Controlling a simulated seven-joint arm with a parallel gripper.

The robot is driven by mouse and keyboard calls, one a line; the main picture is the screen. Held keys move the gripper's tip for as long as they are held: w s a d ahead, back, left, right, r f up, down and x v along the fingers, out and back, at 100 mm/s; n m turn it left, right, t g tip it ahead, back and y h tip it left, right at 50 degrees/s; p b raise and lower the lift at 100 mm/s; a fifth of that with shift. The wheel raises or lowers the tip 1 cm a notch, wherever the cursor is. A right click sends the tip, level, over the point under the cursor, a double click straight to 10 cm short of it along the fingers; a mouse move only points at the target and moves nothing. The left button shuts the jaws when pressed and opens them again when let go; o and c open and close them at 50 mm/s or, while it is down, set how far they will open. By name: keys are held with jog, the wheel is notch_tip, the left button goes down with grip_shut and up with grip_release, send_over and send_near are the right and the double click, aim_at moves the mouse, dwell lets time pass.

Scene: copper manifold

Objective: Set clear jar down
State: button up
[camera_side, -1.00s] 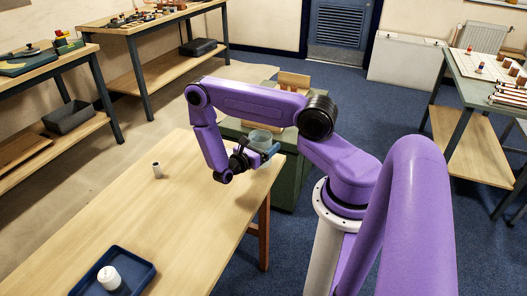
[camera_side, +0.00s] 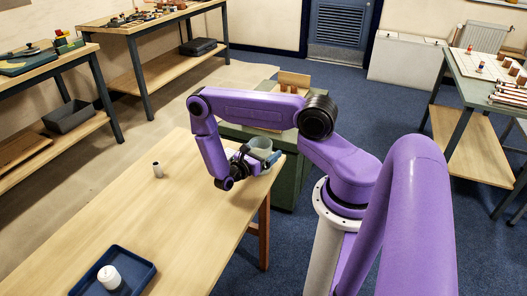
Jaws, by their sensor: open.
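The clear jar (camera_side: 261,146) stands near the right end of the wooden table (camera_side: 190,200), close to its edge. It looks pale, see-through and upright. My gripper (camera_side: 252,161) is just at the jar's near left side, low over the table, with its jaws open. My wrist and the jaws hide the jar's lower part, so I cannot tell whether the fingers still touch it.
A blue tray (camera_side: 141,277) with a white jar (camera_side: 109,277) lies at the front left. The middle of the table is clear. A green cabinet (camera_side: 290,180) stands behind the table's right end.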

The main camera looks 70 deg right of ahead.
jog(key=v, duration=1.1)
jog(key=shift+w+a+r, duration=0.15)
jog(key=shift+a, duration=0.25)
jog(key=shift+w+a+r, duration=0.1)
jog(key=shift+a+r, duration=0.05)
jog(key=shift+a, duration=0.05)
jog(key=s+a+r+m+t+y, duration=0.25)
jog(key=a+r+y, duration=0.45)
jog(key=a+r, duration=0.6)
jog(key=s+a+r+t+y, duration=0.1)
jog(key=s+a+r+y, duration=0.2)
jog(key=s+r+y, duration=0.2)
jog(key=s+a+r+t+y, duration=0.1)
jog(key=s+a+r+y, duration=0.2)
jog(key=s, duration=0.8)
notch_tip(320, 180, up, 2)
jog(key=y, duration=0.2)
jog(key=shift+r+y, duration=0.2)
jog(key=shift+y, duration=0.2)
